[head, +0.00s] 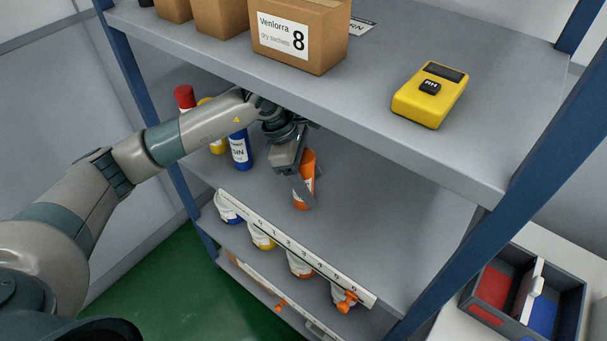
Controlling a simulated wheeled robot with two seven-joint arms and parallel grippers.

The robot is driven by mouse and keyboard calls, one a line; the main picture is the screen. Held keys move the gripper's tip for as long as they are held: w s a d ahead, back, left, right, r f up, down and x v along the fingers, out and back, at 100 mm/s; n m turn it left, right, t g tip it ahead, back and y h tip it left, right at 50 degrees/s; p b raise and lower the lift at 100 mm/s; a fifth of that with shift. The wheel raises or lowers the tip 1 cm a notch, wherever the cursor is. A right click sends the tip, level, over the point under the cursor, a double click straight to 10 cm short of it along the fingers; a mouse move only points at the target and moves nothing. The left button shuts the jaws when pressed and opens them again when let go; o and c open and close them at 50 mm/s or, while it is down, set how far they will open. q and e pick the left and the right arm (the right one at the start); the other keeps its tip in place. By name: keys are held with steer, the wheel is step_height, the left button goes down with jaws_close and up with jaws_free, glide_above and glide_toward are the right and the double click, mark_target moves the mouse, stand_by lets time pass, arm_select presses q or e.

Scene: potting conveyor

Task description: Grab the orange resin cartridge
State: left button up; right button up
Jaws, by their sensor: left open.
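The orange resin cartridge (303,194) stands on the middle shelf of the rack, with a white label band partly in sight. My left gripper (305,188) reaches in from the left under the upper shelf. Its fingers are open, one on each side of the cartridge, with the cartridge between them. I cannot tell whether either finger touches it. The gripper hides part of the cartridge's upper left side. My right gripper is not in view.
A blue cartridge (240,152), a yellow one (218,145) and a red-topped one (184,97) stand left on the middle shelf (400,225). The upper shelf (490,120) hangs over the arm, bearing boxes (298,35) and a yellow meter (430,96). Several jars (300,265) stand below. Bare shelf lies to the right.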

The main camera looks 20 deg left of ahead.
arm_select(q)
steer(key=shift+f, duration=0.1)
stand_by(0.4)
steer(key=c, duration=1.4)
